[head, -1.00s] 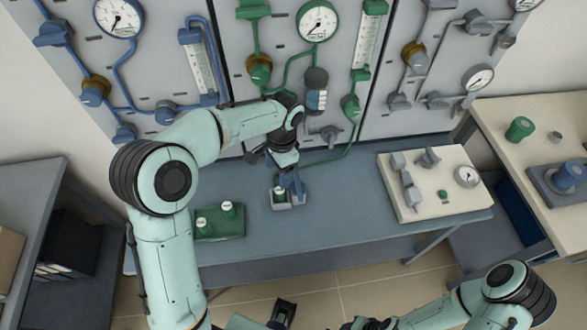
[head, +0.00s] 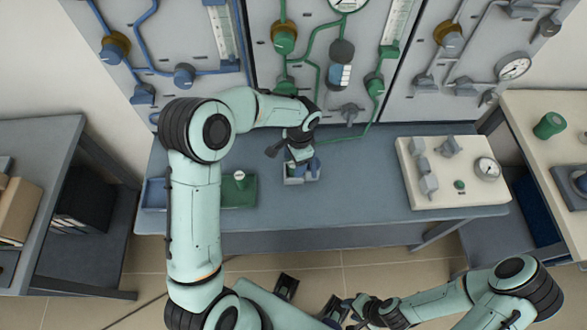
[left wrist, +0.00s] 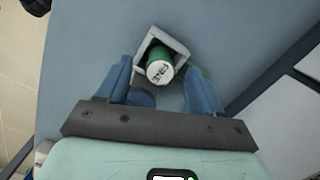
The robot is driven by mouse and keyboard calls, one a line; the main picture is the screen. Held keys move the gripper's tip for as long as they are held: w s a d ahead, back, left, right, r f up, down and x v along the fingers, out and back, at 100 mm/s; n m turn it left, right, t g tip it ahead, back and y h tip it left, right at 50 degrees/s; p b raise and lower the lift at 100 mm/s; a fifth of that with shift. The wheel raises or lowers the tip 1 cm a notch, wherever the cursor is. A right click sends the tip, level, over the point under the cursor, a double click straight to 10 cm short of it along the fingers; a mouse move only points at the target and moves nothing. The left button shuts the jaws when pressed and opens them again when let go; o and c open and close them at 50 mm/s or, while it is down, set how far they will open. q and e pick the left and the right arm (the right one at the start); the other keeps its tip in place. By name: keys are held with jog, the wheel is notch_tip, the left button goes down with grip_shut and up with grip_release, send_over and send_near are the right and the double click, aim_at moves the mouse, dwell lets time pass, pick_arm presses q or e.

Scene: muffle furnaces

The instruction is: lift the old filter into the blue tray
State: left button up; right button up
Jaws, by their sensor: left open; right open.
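A green cylinder with a printed white top, seemingly the old filter (left wrist: 160,70), stands in a square grey holder (left wrist: 178,42) in the left wrist view. My left gripper (left wrist: 160,82) is open, its blue fingers apart on either side of the cylinder's near end. In the head view my left gripper (head: 302,167) is down at the grey holder (head: 301,181) on the bench and mostly hides the cylinder. The blue tray (head: 153,194) lies at the bench's left end, partly hidden by my left arm. My right gripper (head: 337,308) is open and empty low in front of the bench.
A green tray (head: 240,201) with a white-topped green filter (head: 239,177) sits between the blue tray and the holder. A cream panel with valves and a gauge (head: 452,196) stands on the bench's right. Pipes and gauges line the wall behind. Bench between holder and panel is clear.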

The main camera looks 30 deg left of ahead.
aim_at(293, 165)
pick_arm(q)
notch_tip(293, 165, down, 2)
jog(key=shift+f, duration=0.15)
jog(key=shift+s, duration=0.1)
jog(key=c, duration=1.1)
jog(key=shift+c, duration=0.2)
notch_tip(293, 165, up, 20)
jog(key=p, duration=0.1)
jog(key=shift+p, duration=0.3)
pick_arm(e)
jog(key=shift+w+r, duration=0.3)
jog(key=shift+r, duration=0.25)
jog(key=shift+w+r, duration=0.3)
jog(key=shift+r, duration=0.2)
